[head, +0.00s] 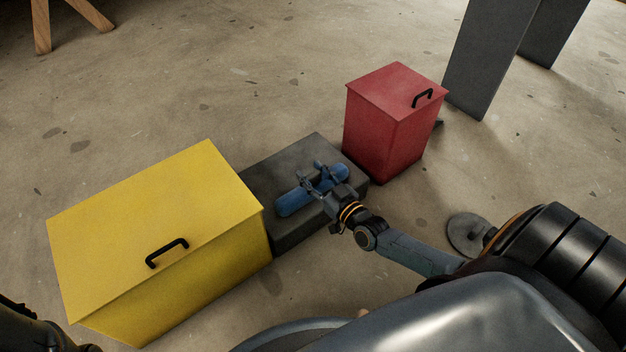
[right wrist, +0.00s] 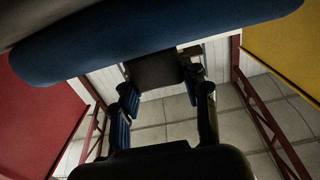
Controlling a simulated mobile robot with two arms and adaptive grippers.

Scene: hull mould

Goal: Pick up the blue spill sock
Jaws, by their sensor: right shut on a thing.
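The blue spill sock (head: 296,201) is a short, rounded blue roll at the dark grey box between the yellow and red bins. My right gripper (head: 318,178) reaches in from the right and is shut on the sock near its middle, covering part of it. I cannot tell whether the sock touches the box top or is just above it. In the right wrist view the sock (right wrist: 160,38) crosses the top as a wide blue band, with the gripper's fingers below it. My left gripper is not in view.
The dark grey box (head: 273,168) stands on the concrete floor. A yellow bin (head: 150,220) with a black handle is close on its left. A red bin (head: 385,135) with a black handle stands at its right. Dark grey legs (head: 490,60) rise behind. Floor behind the box is clear.

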